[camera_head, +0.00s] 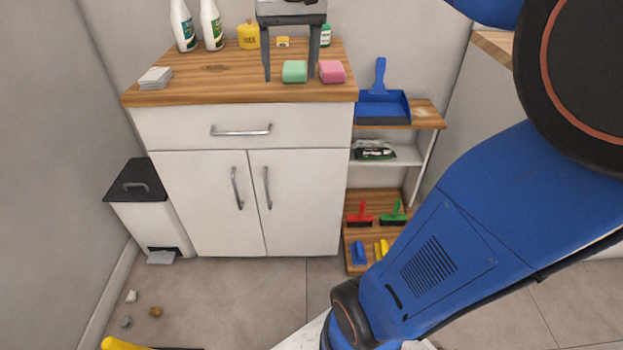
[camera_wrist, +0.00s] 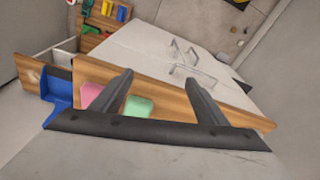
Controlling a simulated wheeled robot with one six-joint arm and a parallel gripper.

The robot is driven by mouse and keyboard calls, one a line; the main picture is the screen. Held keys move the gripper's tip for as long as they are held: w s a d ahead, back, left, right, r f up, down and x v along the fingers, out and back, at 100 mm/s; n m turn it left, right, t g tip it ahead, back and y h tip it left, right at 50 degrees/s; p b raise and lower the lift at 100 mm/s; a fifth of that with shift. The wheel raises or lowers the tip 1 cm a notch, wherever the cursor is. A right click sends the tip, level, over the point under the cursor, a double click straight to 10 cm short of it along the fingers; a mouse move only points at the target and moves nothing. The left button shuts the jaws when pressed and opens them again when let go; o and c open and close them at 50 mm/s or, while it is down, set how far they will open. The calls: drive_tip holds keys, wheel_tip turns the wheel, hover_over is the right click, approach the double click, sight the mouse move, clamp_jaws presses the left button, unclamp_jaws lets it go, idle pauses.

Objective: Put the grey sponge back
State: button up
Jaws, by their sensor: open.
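My gripper (camera_head: 290,78) is open above the wooden counter top (camera_head: 215,70), its two dark fingers pointing down and apart. It also shows in the wrist view (camera_wrist: 157,74). A green sponge (camera_head: 294,71) appears between the fingers in both views; I cannot tell whether a finger touches it. A pink sponge (camera_head: 332,71) lies just to its right, at the counter's front edge; in the wrist view the pink one (camera_wrist: 90,93) is left of the green one (camera_wrist: 138,107). I cannot make out a grey sponge for certain; a pale grey-white stack (camera_head: 155,77) lies at the counter's left.
White bottles (camera_head: 183,25) and a yellow container (camera_head: 249,36) stand along the back. Right of the cabinet, a shelf holds a blue dustpan (camera_head: 382,105) and several brushes (camera_head: 360,215). A lidded bin (camera_head: 145,205) stands left. Small debris (camera_head: 156,312) lies on the floor.

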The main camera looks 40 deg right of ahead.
drive_tip(key=s+a+f+n+t, duration=0.1)
drive_tip(key=s+a+f+n, duration=0.1)
drive_tip(key=s+f, duration=0.7)
drive_tip(key=s+a+f+n+t, duration=0.1)
drive_tip(key=s+a+f+n, duration=0.1)
drive_tip(key=s+a+f, duration=0.3)
drive_tip(key=s+f, duration=0.4)
drive_tip(key=f, duration=0.1)
drive_tip(key=shift+t, duration=0.4)
